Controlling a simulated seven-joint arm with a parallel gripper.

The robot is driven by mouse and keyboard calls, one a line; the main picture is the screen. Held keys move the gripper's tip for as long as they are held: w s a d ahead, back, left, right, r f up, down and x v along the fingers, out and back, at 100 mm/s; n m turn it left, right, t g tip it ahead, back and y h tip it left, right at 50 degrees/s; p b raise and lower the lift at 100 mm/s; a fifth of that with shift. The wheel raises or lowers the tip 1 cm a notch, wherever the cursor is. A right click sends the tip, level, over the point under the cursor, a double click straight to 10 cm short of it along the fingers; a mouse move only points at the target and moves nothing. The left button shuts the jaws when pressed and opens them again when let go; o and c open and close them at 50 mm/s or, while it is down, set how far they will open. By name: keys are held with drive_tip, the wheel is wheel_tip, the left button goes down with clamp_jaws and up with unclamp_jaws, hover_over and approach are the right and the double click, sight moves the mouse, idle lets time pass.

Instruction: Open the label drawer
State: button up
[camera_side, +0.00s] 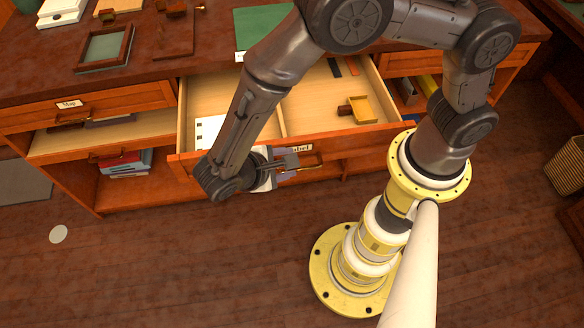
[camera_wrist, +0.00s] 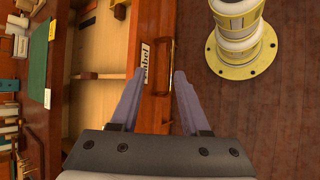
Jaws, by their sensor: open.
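The label drawer (camera_side: 352,137) is pulled out from the desk, its inside showing from above. Its front carries a paper tag, partly hidden by my arm in the side view; the tag (camera_wrist: 145,66) reads "label" sideways in the wrist view. In the drawer lie white papers (camera_side: 208,131) and a small yellow tray (camera_side: 361,109).
The desk top holds a framed tray (camera_side: 105,47) and a green mat (camera_side: 262,27). The map drawer (camera_side: 90,106) at left has its own tag. The wooden floor (camera_side: 180,260) before the desk is mostly clear. A wicker basket (camera_side: 566,165) stands at right.

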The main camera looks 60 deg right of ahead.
wheel_tip(320, 180, up, 6)
drive_tip(key=w+a+n+g+y, duration=0.1)
drive_tip(key=w+a+n+y, duration=0.15)
drive_tip(key=y, duration=0.25)
drive_tip(key=x, duration=1.4)
drive_tip(key=shift+s+d, duration=0.2)
drive_tip(key=shift+m, duration=0.25)
clamp_jaws()
